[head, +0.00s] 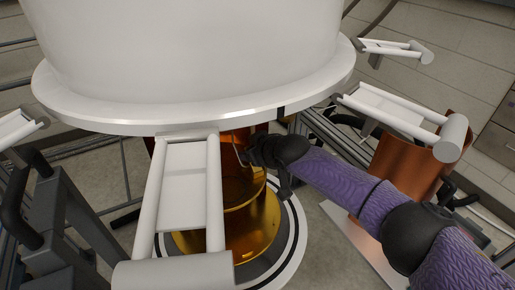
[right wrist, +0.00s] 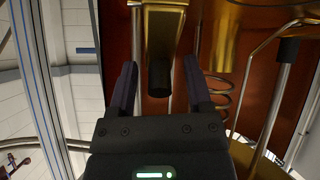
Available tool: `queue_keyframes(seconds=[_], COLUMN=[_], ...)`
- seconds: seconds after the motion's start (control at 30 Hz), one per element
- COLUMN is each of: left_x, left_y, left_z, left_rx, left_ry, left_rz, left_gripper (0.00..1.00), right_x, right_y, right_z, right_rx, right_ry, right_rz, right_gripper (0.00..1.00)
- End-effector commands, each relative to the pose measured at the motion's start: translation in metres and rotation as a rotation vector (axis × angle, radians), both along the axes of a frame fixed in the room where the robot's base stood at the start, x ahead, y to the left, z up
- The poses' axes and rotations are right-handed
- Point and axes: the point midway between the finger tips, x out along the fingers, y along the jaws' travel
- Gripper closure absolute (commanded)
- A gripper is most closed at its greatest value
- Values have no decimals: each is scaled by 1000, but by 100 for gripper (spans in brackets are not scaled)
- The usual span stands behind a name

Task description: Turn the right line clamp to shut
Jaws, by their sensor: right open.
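My right gripper (right wrist: 160,66) is open in the right wrist view, with one dark finger on each side of a short dark-tipped handle (right wrist: 158,80). The handle hangs from a gold block (right wrist: 165,28), which appears to be the right line clamp. Visible gaps separate the handle from both fingers, and the fingers are not closed on it. In the head view the purple right arm reaches in under the white vessel (head: 190,60). Its dark gripper end is near the copper and gold column, where the clamp cannot be made out. My left gripper is not in view.
White brackets (head: 185,190) stick out around the vessel's flange (head: 190,121), one directly in front. Gold plates (head: 245,232) stand below. In the wrist view, a coiled tube (right wrist: 220,90) and metal rods (right wrist: 285,85) lie right of the fingers. A copper cylinder (head: 400,165) stands at right.

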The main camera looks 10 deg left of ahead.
Motion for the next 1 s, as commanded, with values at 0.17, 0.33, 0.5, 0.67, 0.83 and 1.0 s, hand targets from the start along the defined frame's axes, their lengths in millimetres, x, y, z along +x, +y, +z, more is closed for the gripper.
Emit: queue_keyframes(seconds=[0.17,0.33,0.5,0.67,0.83,1.0], left_x=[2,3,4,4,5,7], left_y=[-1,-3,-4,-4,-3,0], left_z=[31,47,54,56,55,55], left_rx=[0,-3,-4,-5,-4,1], left_ry=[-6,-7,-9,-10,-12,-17], left_rz=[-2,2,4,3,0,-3], left_gripper=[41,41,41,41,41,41], right_x=[-17,-40,-57,-63,-63,-66], right_y=[-13,-30,-42,-46,-46,-46], right_z=[24,41,53,57,56,54], right_rx=[1,0,-1,-1,-1,29], right_ry=[-2,-1,-1,0,0,1], right_rz=[1,1,0,-1,-1,2], right_gripper=[36,36,36,36,36,61])
